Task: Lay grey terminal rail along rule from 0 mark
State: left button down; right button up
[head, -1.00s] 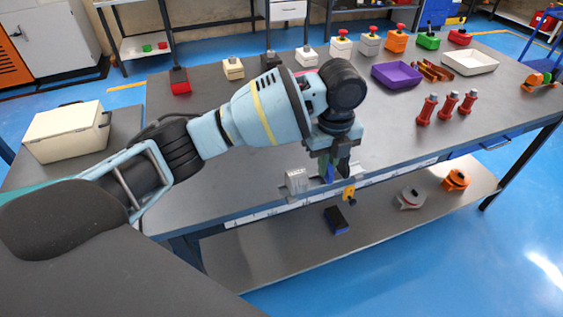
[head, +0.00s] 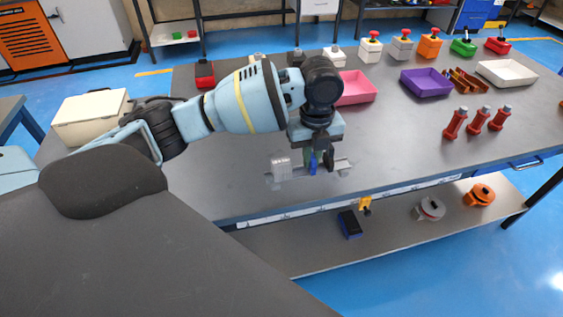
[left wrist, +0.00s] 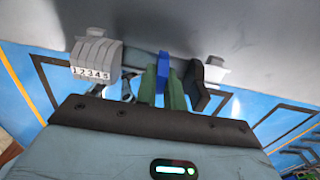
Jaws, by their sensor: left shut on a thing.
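My left gripper (head: 315,163) is shut on the grey terminal rail (head: 341,168), which it holds near the rail's middle. The rail appears above the bench top, back from the front edge. A light grey terminal block (head: 281,167) marked with numbers stands at its left end; it also shows in the left wrist view (left wrist: 96,58). A blue piece (head: 313,163) sits by the fingers. The white rule (head: 345,199) runs along the bench's front edge; its marks are too small to read. My right gripper is not in view.
A pink tray (head: 357,88), a purple tray (head: 427,83) and a white tray (head: 507,73) stand towards the back. Red handles (head: 477,119) stand at the right. The bench top (head: 395,145) between rail and handles is clear. A lower shelf (head: 390,232) holds several parts.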

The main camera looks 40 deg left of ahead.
aim_at(284, 164)
pick_arm(q)
jog(key=a, duration=0.1)
jog(key=s+a, duration=0.1)
jog(key=a, duration=0.1)
jog(key=s+a, duration=0.1)
jog(key=a, duration=0.1)
jog(key=shift+s+a+f+p, duration=0.1)
jog(key=shift+f+p, duration=0.15)
jog(key=shift+p, duration=0.05)
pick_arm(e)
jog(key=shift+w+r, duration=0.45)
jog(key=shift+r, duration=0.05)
pick_arm(q)
jog(key=shift+a, duration=0.1)
jog(key=shift+s+a+f, duration=0.1)
jog(key=shift+a+f, duration=0.05)
jog(key=shift+f, duration=0.75)
jog(key=shift+s+a+f, duration=0.1)
jog(key=shift+a+f, duration=0.05)
jog(key=shift+f, duration=0.75)
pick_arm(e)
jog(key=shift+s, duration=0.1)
pick_arm(q)
jog(key=c, duration=1.5)
grip_release()
jog(key=shift+f, duration=0.15)
